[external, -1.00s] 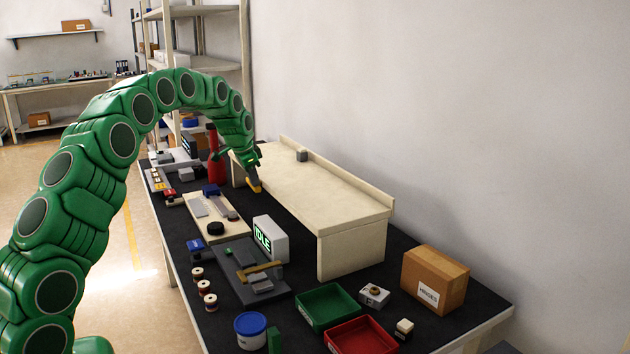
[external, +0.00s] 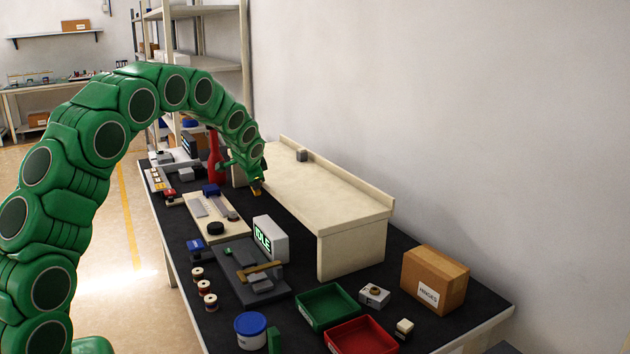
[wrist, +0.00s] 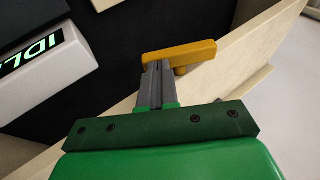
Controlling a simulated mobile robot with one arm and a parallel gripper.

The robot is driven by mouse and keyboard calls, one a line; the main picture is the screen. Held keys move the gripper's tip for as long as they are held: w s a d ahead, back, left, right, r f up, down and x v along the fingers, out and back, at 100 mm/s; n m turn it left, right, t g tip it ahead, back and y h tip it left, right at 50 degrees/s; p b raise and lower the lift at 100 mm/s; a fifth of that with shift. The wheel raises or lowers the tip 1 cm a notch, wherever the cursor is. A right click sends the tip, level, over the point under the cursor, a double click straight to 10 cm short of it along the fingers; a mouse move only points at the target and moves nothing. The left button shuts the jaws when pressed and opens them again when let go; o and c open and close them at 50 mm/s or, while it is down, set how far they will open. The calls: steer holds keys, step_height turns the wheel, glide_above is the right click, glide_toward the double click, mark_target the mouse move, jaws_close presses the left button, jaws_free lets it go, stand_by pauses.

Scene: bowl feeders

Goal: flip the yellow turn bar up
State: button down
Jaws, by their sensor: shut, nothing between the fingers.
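The yellow turn bar (wrist: 185,53) lies across the top middle of the wrist view, beside the front of the beige raised shelf (wrist: 225,80). A short round stub shows under its middle. My gripper (wrist: 158,66) is shut and empty; its grey fingertips meet the bar's left half in the picture. I cannot tell whether they touch it. In the external view my gripper (external: 257,183) is at the shelf's front edge near its far end. Only a small bit of the yellow bar (external: 257,191) shows there, and the rest is hidden by my gripper.
A white box reading IDLE (external: 271,238) stands on the dark table in front of the shelf. A red bottle (external: 214,160) stands just left of my gripper. A beige board with parts (external: 213,222) lies nearer. Green (external: 328,321) and red trays and a cardboard box (external: 435,279) are at front right.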

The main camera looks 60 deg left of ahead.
mark_target(256, 193)
steer(key=shift+s+d+f+y, duration=0.1)
steer(key=shift+f+y, duration=0.25)
steer(key=shift+y, duration=0.45)
steer(key=shift+d+f+m+y, duration=0.1)
steer(key=shift+f+m+y, duration=0.2)
steer(key=shift+y, duration=0.5)
steer(key=shift+d+f, duration=0.1)
steer(key=shift+f, duration=1.2)
steer(key=shift+a+r, duration=0.15)
steer(key=shift+a, duration=0.1)
steer(key=shift+a+r, duration=0.4)
steer(key=shift+a, duration=0.15)
steer(key=shift+r, duration=0.1)
